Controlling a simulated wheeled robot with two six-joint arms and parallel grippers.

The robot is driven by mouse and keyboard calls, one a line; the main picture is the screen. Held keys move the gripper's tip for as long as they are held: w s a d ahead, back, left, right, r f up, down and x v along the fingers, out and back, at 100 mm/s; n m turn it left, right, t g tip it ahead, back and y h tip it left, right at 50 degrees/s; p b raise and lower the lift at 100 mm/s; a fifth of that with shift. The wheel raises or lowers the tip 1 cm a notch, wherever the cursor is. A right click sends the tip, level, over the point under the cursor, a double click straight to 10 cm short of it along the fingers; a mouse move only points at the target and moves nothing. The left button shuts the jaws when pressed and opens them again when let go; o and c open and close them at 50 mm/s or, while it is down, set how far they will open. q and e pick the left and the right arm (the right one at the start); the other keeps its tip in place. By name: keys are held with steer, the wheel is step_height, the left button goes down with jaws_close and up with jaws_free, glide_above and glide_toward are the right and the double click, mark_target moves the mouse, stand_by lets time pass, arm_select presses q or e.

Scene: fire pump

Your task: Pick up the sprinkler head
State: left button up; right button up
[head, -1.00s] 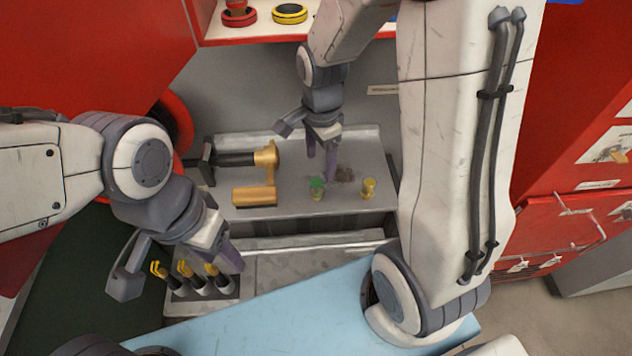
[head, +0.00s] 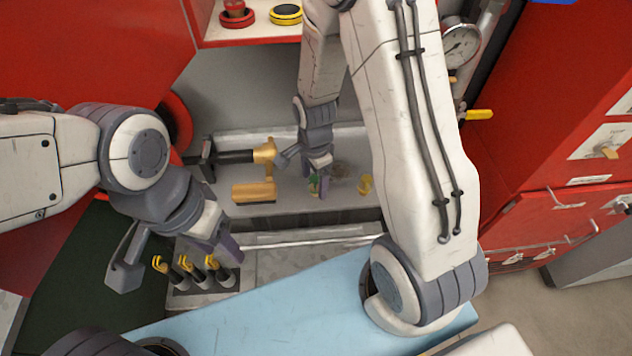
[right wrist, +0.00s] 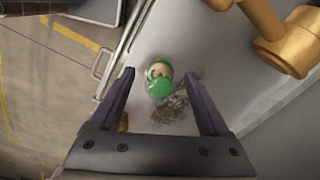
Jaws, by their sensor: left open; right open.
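The small sprinkler head with a green top (head: 314,184) stands on the grey metal shelf (head: 345,208). In the right wrist view the green sprinkler head (right wrist: 160,82) shows between the two purple fingers, its brass part partly visible. A second small one, yellow (head: 365,184), stands to its right on the shelf. My right gripper (head: 316,184) is open, right over the green head and partly covering it in the head view. It also shows in the right wrist view (right wrist: 159,76), apart from the head on both sides. My left gripper (head: 222,248) is open and empty at lower left.
Several yellow-topped black tools (head: 190,275) stand in a holder near my left gripper. A pale blue surface (head: 290,310) is in front. Red cabinets stand on both sides.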

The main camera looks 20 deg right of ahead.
jaws_close()
steer(key=shift+r, duration=0.15)
